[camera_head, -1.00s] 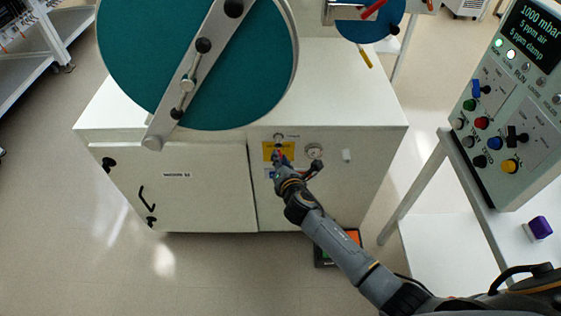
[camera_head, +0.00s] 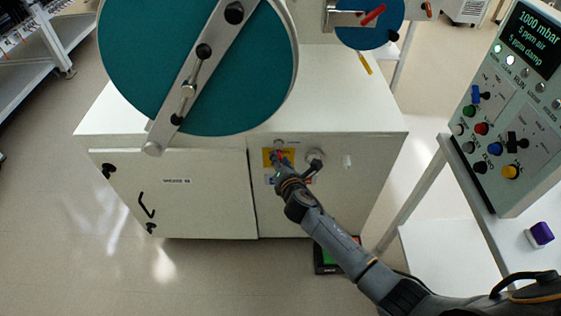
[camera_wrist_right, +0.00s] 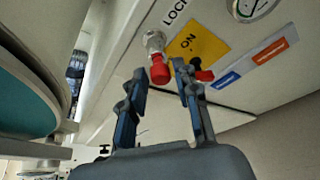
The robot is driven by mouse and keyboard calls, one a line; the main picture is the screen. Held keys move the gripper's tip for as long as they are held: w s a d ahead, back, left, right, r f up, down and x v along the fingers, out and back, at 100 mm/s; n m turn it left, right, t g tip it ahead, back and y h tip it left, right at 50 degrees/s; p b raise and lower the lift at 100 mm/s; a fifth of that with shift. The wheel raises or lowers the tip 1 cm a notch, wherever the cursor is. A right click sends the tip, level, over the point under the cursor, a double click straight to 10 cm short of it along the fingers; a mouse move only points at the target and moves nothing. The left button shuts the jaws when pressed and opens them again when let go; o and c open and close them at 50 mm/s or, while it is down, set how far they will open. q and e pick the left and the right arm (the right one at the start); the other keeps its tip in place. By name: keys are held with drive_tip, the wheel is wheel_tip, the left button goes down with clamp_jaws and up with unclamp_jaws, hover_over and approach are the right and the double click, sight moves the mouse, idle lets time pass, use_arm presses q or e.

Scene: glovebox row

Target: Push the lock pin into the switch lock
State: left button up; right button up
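The switch lock shows in the right wrist view as a metal barrel (camera_wrist_right: 155,42) on the white cabinet front, beside the letters "LOCK". The red lock pin (camera_wrist_right: 160,70) sticks out of its end. A yellow "ON" plate (camera_wrist_right: 198,44) is beside it, with a red switch handle (camera_wrist_right: 204,76) partly behind one finger. My right gripper (camera_wrist_right: 159,73) is open, its fingertips on either side of the pin in the picture; I see no clear contact. In the head view my right gripper (camera_head: 280,160) is at the yellow plate and covers part of it. My left gripper is not in view.
A round gauge (camera_head: 315,157) is close to the right of the lock. A large teal round door (camera_head: 198,60) with a metal bar overhangs the cabinet (camera_head: 340,105). A control panel (camera_head: 505,120) stands at the right.

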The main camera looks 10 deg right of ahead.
drive_tip(key=shift+o, duration=0.7)
drive_tip(key=v, duration=1.2)
drive_tip(key=s+d+f+m+g, duration=0.2)
drive_tip(key=s+f+m, duration=0.25)
drive_tip(key=f, duration=0.55)
drive_tip(key=s+d+f+m+g, duration=0.25)
drive_tip(key=s+f, duration=0.25)
drive_tip(key=f, duration=0.4)
drive_tip(key=s+d+f+m+g, duration=0.1)
drive_tip(key=s+f+m+g, duration=0.3)
drive_tip(key=f, duration=0.6)
drive_tip(key=s+d+f+m+g, duration=0.1)
drive_tip(key=s+f+m, duration=0.3)
drive_tip(key=s, duration=0.6)
drive_tip(key=s+d+f+m+g, duration=0.1)
drive_tip(key=s+f+m, duration=0.4)
drive_tip(key=s, duration=0.6)
drive_tip(key=s+d+f+m+g, duration=0.1)
drive_tip(key=s+f+m+g, duration=0.2)
drive_tip(key=s, duration=0.8)
wheel_tip(320, 180, down, 4)
drive_tip(key=shift+r+m, duration=0.2)
drive_tip(key=shift+m, duration=0.9)
